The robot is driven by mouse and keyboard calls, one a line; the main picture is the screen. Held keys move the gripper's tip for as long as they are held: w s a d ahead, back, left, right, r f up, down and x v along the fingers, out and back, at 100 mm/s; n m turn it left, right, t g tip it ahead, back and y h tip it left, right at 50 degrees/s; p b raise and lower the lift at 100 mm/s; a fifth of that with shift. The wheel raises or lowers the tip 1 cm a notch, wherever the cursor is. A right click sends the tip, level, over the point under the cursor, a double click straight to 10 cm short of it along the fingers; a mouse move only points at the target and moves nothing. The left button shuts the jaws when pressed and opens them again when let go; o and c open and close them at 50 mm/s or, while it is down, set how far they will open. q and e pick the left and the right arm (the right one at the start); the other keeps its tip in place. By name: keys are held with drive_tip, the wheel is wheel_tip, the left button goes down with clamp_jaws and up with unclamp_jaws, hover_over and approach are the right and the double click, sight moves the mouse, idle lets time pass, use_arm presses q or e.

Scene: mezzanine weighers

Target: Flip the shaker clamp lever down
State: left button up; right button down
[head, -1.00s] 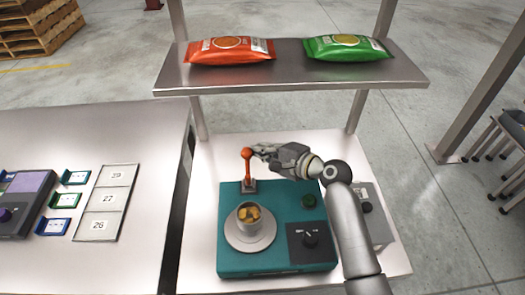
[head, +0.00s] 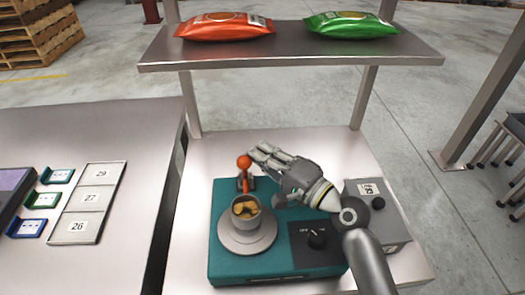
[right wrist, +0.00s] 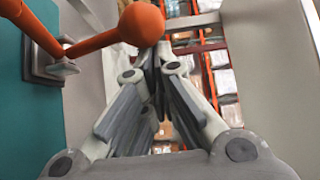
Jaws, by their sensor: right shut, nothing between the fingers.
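The teal shaker (head: 225,262) stands on the right-hand bench. Its clamp lever has an orange ball knob (head: 244,161) above a small metal bracket at the shaker's back. An orange bar reaches from the bracket toward a cup (head: 246,224) of yellowish pieces on a round plate. My right gripper (head: 259,151) is shut and empty, its fingertips just right of the knob. In the right wrist view the knob (right wrist: 141,24) is beside the shut fingertips (right wrist: 156,52); I cannot tell whether they touch. My left gripper is out of view.
A shelf (head: 290,52) with an orange bag (head: 226,26) and a green bag (head: 350,25) spans above the back of the bench. A grey box (head: 376,220) with a black knob stands right of the shaker. A numbered tray (head: 93,203) lies on the left bench.

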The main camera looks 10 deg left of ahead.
drive_tip(key=shift+s+d+f+n+y+b, duration=0.15)
drive_tip(key=shift+s+f+n+b, duration=0.1)
drive_tip(key=shift+s+b, duration=0.55)
drive_tip(key=shift+s+d+f+n+y+b, duration=0.2)
drive_tip(key=shift+s+b, duration=0.3)
drive_tip(key=shift+b, duration=0.6)
drive_tip(key=shift+a+r+t, duration=0.1)
drive_tip(key=shift+t, duration=0.2)
drive_tip(key=v, duration=1.2)
